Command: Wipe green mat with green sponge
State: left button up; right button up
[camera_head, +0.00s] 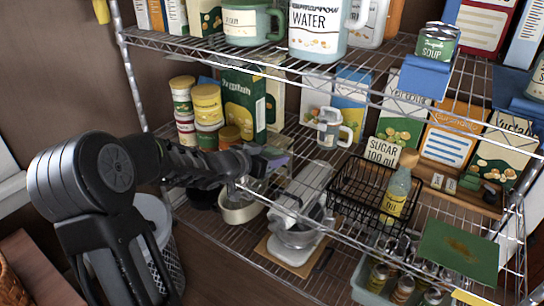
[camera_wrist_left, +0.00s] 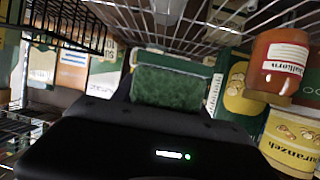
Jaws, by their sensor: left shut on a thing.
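The green mat (camera_head: 458,250) lies at the lower right of the head view, with a brownish stain near its middle. My left gripper (camera_head: 256,160) reaches in from the left to the middle shelf, far to the left of the mat. In the left wrist view the green sponge (camera_wrist_left: 171,87) is a rough green block at the tip of my dark gripper, which is shut on it. In the head view the sponge is hard to make out behind the fingers. My right gripper is not in view.
A black wire basket (camera_head: 350,200), an oil bottle (camera_head: 397,192) and a grey-white stand mixer (camera_head: 298,215) stand between my left gripper and the mat. Yellow-lidded jars (camera_head: 207,105) stand behind my arm. The upper wire shelf (camera_head: 290,65) hangs above. A bin of jars (camera_head: 362,283) is left of the mat.

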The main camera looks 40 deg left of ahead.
pick_arm(q)
jog(key=shift+d, duration=0.15)
jog(key=d+r+m+h, duration=0.1)
jog(key=d+r, duration=0.1)
jog(key=d, duration=0.9)
jog(key=d+r+m+h, duration=0.1)
jog(key=d+r+h, duration=0.1)
jog(key=d, duration=1)
jog(key=shift+s+r+m+g, duration=0.15)
jog(key=shift+r+m+g, duration=0.15)
